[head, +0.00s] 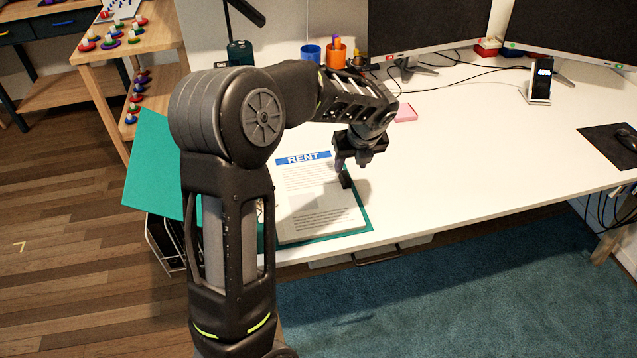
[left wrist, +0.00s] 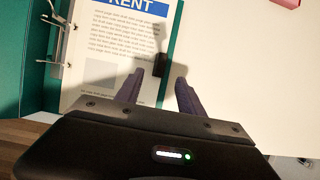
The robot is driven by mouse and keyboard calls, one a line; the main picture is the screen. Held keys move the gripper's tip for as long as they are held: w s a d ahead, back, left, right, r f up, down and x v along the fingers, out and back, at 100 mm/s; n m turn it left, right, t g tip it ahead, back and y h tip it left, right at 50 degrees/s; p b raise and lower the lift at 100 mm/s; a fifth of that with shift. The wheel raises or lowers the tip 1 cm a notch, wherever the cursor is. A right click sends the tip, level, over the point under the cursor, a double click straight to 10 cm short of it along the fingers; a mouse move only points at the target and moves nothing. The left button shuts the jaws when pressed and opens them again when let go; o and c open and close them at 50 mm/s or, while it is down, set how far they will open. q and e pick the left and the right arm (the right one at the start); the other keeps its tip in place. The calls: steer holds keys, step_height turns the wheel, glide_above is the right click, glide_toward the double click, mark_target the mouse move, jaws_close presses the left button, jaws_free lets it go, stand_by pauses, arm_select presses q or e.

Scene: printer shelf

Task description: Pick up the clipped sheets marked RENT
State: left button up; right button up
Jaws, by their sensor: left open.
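The white sheets marked RENT (head: 312,198), with a blue title band, lie on an open teal binder (head: 155,165) at the desk's front left edge. They also show in the left wrist view (left wrist: 112,50). A black clip (left wrist: 161,65) sits on their right edge; it also shows in the head view (head: 346,180). My left gripper (head: 351,167) is open above the clip. In the left wrist view its fingers (left wrist: 160,77) point toward the clip, one to each side of it, with nothing held. My right gripper is not in view.
Binder rings (left wrist: 60,22) stand left of the sheets. A pink pad (head: 405,112), a blue cup (head: 311,54) and an orange pen cup (head: 337,55) are farther back. Monitors (head: 425,30) and a phone stand (head: 540,82) line the back.

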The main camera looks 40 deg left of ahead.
mark_target(345, 177)
arm_select(q)
steer(key=shift+x, duration=1.35)
steer(key=shift+f, duration=0.1)
steer(key=x, duration=0.5)
steer(key=shift+w, duration=0.1)
steer(key=shift+c, duration=0.5)
jaws_close()
